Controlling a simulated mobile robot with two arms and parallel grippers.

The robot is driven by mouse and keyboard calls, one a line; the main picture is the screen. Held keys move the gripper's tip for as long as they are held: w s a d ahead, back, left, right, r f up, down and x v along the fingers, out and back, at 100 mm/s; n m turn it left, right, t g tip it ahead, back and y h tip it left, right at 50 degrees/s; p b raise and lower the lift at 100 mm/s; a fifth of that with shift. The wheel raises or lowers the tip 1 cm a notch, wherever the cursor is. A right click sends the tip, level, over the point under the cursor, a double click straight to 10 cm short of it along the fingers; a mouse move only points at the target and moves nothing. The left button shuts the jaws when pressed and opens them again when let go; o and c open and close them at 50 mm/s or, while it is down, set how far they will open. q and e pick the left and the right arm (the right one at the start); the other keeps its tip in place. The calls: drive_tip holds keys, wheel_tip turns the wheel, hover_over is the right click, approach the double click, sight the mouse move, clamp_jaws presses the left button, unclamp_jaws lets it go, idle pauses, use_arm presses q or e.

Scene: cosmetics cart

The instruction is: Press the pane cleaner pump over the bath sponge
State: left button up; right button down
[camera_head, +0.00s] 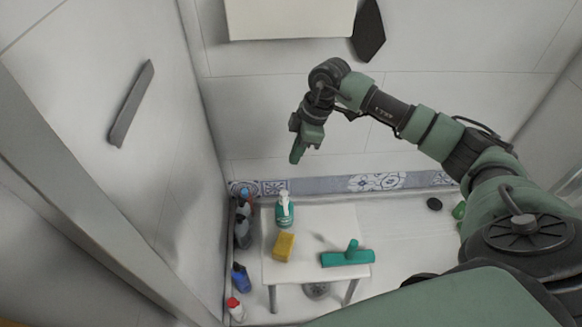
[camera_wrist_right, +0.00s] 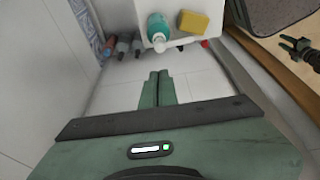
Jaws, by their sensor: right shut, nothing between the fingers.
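The pane cleaner bottle (camera_head: 284,214), teal with a white pump head, stands upright at the back left of a small white table. The yellow bath sponge (camera_head: 283,246) lies on the table just in front of it. My right gripper (camera_head: 296,157) is shut and empty, raised above and behind the table, apart from the bottle. In the right wrist view, my right gripper (camera_wrist_right: 159,76) shows its two green fingers together, with the cleaner bottle (camera_wrist_right: 158,28) and the sponge (camera_wrist_right: 194,22) beyond the tips.
A teal squeegee (camera_head: 347,256) lies on the right of the white table (camera_head: 310,222). Several bottles, including a blue one (camera_head: 240,279), stand on the floor to the left. A tiled wall closes the back; a dark round object (camera_head: 434,204) lies at the right.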

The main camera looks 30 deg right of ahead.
sight(285, 192)
drive_tip(key=x, duration=1.2)
drive_tip(key=shift+s+d+f, duration=0.15)
drive_tip(key=shift+d, duration=0.2)
drive_tip(key=shift+f, duration=0.45)
drive_tip(key=shift+f, duration=0.9)
drive_tip(key=w+v, duration=0.1)
drive_tip(key=v, duration=0.7)
drive_tip(key=shift+s+p, duration=0.3)
drive_tip(key=shift+s, duration=0.15)
drive_tip(key=shift+a, duration=0.1)
